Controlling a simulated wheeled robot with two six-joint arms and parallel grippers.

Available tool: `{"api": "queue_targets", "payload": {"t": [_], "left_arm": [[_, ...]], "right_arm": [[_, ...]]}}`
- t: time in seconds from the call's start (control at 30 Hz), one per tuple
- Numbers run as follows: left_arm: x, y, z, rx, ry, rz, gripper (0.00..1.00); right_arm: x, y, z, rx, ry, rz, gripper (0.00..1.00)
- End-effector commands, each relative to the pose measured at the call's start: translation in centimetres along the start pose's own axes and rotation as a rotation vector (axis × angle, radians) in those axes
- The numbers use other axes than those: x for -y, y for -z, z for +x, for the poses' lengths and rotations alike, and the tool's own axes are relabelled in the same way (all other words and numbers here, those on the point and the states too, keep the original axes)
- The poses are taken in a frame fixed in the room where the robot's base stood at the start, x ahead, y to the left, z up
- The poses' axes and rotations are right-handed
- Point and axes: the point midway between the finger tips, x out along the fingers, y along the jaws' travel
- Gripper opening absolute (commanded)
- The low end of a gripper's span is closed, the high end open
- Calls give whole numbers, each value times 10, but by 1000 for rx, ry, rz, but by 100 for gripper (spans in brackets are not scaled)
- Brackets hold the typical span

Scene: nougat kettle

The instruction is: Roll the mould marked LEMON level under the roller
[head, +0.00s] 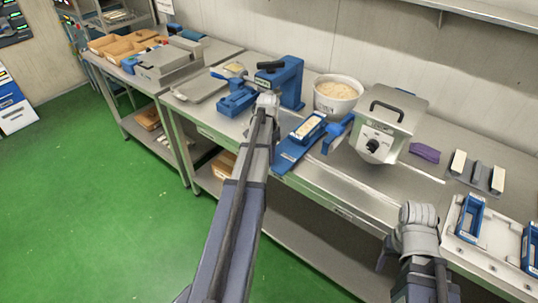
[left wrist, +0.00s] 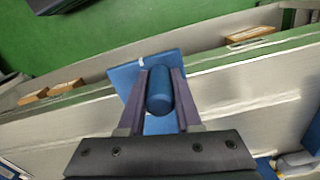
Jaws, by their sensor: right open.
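A blue mould (head: 308,125) with pale filling sits on a blue board (head: 288,160) at the table's front edge; I cannot read its marking. A blue stand with a black handle (head: 284,80) is just behind and left; whether it holds the roller is unclear. In the left wrist view, my left gripper (left wrist: 160,92) has its fingers against both sides of a blue rounded handle (left wrist: 159,88) over a blue plate (left wrist: 125,78). In the head view my own arm hides those fingers. My right gripper (head: 386,256) is open and empty in front of the table's edge.
A purple cloth (head: 425,152), small blocks and a white tray (head: 490,245) with blue frames lie further right.

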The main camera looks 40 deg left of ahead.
Motion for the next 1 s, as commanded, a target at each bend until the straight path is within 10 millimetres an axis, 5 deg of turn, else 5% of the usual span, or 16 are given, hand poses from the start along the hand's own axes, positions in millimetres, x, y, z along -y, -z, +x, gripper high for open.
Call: {"api": "queue_targets", "payload": {"t": [0.23,0.67,1.0], "left_arm": [[0,0,0,0,0,0,62],[0,0,-6,0,0,0,62],[0,0,-43,0,0,0,62]], "right_arm": [[0,0,0,0,0,0,62],[-1,0,-6,0,0,0,62],[-4,-2,-42,0,0,-1,62]]}}
